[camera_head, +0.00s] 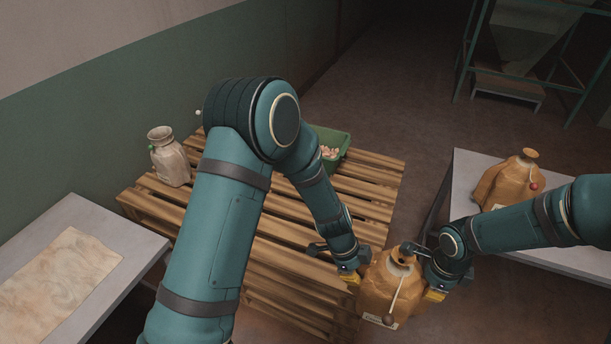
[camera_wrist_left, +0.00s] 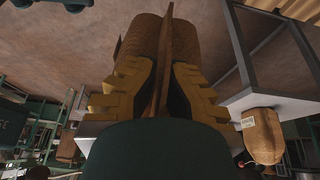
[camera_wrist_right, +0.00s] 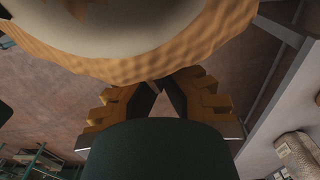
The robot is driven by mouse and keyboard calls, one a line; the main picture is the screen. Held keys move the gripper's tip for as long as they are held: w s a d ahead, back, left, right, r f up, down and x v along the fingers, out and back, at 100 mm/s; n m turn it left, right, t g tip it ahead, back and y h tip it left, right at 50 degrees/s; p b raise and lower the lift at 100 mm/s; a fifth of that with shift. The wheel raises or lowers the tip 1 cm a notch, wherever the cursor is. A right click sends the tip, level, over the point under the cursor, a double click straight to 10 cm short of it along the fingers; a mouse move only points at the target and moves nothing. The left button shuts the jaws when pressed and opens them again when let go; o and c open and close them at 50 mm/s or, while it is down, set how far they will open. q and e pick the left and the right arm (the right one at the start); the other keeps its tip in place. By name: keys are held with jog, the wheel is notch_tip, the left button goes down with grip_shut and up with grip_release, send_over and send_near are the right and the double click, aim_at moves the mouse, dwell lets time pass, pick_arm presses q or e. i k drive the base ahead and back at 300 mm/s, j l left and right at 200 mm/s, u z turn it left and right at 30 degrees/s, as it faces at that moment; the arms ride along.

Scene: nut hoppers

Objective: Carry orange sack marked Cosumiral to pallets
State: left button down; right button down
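An orange sack (camera_head: 390,283) with a tied neck and a small hanging tag is held between my two grippers, beside the right front edge of the pallets (camera_head: 283,252). The print on its white label is too small to read. My left gripper (camera_head: 350,276) is shut on its left side; in the left wrist view a thin brown fold of the sack (camera_wrist_left: 166,55) lies between the fingers. My right gripper (camera_head: 434,290) is at its right side. In the right wrist view its fingers (camera_wrist_right: 162,88) close together at the sack's edge, with the pinch partly hidden.
A pale sack (camera_head: 169,160) and a green crate (camera_head: 335,138) of nuts stand on the pallets. A second orange sack (camera_head: 508,181) stands on the right table (camera_head: 470,163). A flat empty sack (camera_head: 60,278) lies on the left table (camera_head: 133,250). The pallets' near slats look bare.

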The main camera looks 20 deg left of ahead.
aim_at(309, 228)
jog(key=k+j, duration=0.1)
jog(key=j, duration=0.75)
jog(key=k+j, duration=0.15)
jog(key=j, duration=0.25)
jog(key=k+j, duration=0.1)
jog(key=j, duration=0.3)
